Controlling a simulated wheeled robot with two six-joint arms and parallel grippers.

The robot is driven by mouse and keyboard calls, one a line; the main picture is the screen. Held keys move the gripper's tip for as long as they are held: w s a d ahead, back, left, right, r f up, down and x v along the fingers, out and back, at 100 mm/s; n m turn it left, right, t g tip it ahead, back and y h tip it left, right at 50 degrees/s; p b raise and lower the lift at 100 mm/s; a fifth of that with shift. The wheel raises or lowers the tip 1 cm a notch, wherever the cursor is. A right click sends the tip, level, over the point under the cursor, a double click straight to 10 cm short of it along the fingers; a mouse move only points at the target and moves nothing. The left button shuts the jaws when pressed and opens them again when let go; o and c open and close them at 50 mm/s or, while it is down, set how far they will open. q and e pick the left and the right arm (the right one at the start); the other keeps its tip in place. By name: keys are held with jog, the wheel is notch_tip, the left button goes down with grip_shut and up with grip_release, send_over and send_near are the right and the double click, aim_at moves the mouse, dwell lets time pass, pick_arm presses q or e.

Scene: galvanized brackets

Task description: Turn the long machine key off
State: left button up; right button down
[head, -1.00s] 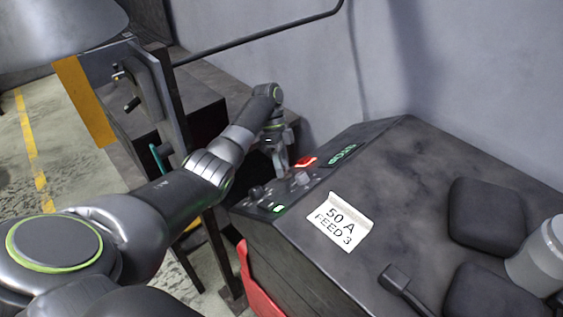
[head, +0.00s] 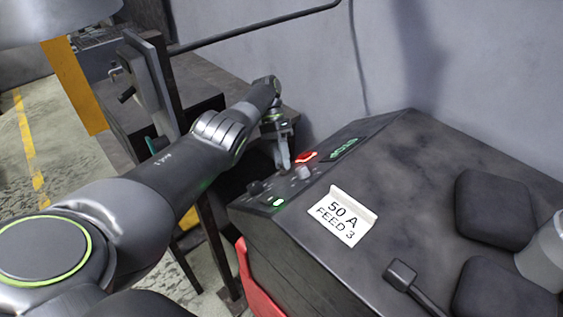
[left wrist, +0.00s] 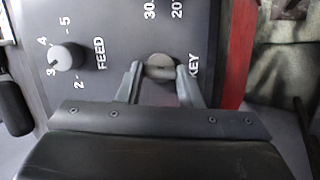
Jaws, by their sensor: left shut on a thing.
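The machine key is a round grey head beside the printed word KEY on the dark control panel. It shows in the left wrist view (left wrist: 160,68). My left gripper (left wrist: 161,72) has one finger on each side of the key and is shut on it. In the head view my left gripper (head: 284,162) reaches down to the sloping panel of the dark machine (head: 430,170). There the key is hard to make out around the fingers. My right gripper is not in view.
A FEED knob (left wrist: 66,57) sits left of the key. Near my left gripper are a red lit button (head: 306,156) and a green light (head: 278,202). A "50 A FEED 3" card (head: 343,215) is on the machine top.

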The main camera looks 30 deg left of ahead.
pick_arm(q)
jog(key=shift+n+b, duration=0.3)
jog(key=shift+n, duration=0.3)
jog(key=o, duration=1)
